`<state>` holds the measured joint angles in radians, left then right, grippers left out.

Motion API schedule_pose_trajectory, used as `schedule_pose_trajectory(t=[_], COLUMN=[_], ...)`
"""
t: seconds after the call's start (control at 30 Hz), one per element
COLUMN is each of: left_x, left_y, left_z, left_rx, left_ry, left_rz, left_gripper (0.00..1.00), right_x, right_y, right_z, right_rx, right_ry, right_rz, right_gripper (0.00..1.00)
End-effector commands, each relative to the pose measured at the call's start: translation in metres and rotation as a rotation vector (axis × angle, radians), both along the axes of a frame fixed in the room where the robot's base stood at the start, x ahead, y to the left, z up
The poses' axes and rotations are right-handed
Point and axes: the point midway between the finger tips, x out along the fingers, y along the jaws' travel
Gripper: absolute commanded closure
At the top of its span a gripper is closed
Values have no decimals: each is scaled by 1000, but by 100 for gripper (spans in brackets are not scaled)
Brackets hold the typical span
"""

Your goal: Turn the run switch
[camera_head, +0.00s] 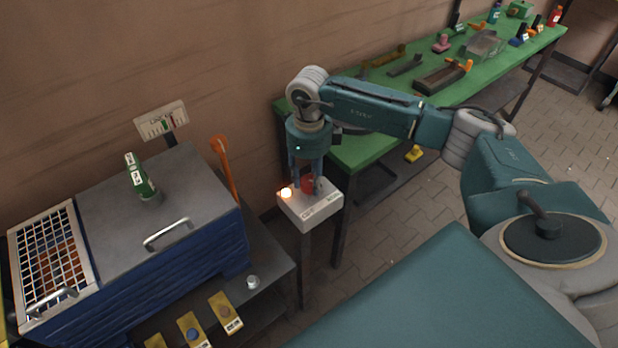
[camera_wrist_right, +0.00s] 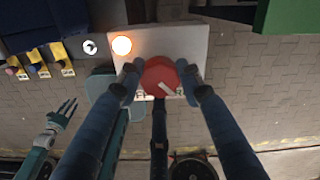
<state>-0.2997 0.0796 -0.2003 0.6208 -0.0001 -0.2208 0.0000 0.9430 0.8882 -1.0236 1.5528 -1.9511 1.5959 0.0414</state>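The run switch is a red round knob (camera_wrist_right: 160,77) on a pale box (camera_head: 311,206) that stands on a post. A lit lamp (camera_head: 286,193) glows on the box to the left of the knob. My right gripper (camera_wrist_right: 160,76) reaches down over the box with one finger on each side of the knob. Both fingertips look to touch its edges. In the head view the fingers partly hide the knob (camera_head: 308,186). My left gripper (camera_wrist_right: 66,112) shows at the left of the wrist view with its fingers spread, away from the box.
A blue machine with a grey lid (camera_head: 120,200), a handle and a green bottle (camera_head: 140,178) stands left. A green bench (camera_head: 372,150) with tools and parts is behind the box. A dark low shelf (camera_head: 265,275) bears yellow blocks (camera_head: 226,312). Tiled floor is open at right.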

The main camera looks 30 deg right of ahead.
Motion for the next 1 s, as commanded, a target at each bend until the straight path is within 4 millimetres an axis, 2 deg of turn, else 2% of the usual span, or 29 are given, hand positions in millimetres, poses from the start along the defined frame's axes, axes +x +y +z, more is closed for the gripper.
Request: schedule_pose_trajectory(t=[0.27,0.47,1.0], left_x=[0,0,0], left_y=[0,0,0], left_z=[-2,-8,-26], left_rx=[0,0,0], left_ry=[-1,-1,0], left_rz=[0,0,1], left_gripper=[60,60,60], right_x=[0,0,1], right_y=[0,0,0], right_z=[0,-1,-1], right_rx=[0,0,1], right_ry=[-1,-1,-2], right_rz=[-29,-125,-613], right_gripper=[90,90,90])
